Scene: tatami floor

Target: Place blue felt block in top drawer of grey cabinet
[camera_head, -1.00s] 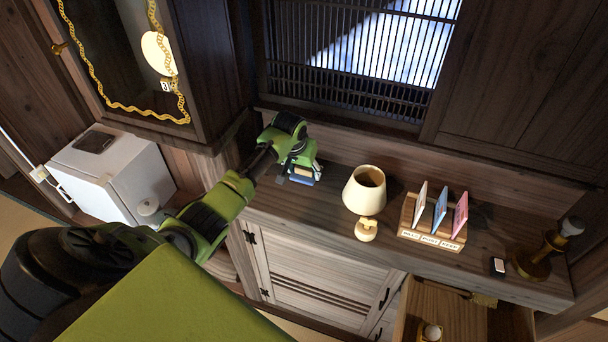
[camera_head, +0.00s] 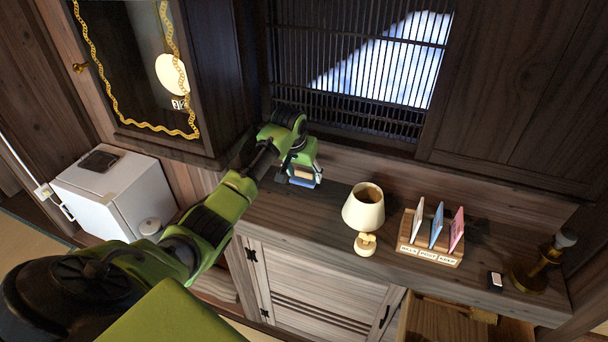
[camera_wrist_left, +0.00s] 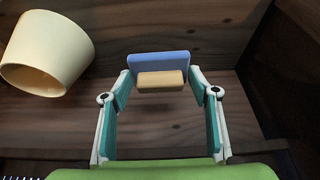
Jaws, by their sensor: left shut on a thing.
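The blue felt block (camera_head: 303,183) is a small piece with a blue face and a pale wooden part, at the left end of the counter. It also shows in the left wrist view (camera_wrist_left: 160,65). My left gripper (camera_head: 300,176) is shut on it, with a finger at each side in the wrist view (camera_wrist_left: 160,84). I cannot tell whether the block touches the counter. A grey-brown wooden cabinet (camera_head: 320,282) with a slatted door stands below the counter. A pulled-out drawer (camera_head: 455,325) shows at the bottom right, cut off by the picture edge. My right gripper is not in view.
A cream lamp (camera_head: 364,207) stands on the counter (camera_head: 300,220), right of my gripper. Further right are a card rack (camera_head: 430,252), a small dark item (camera_head: 495,281) and a brass stand (camera_head: 535,270). A white box-like appliance (camera_head: 125,190) is at left. A slatted window is behind.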

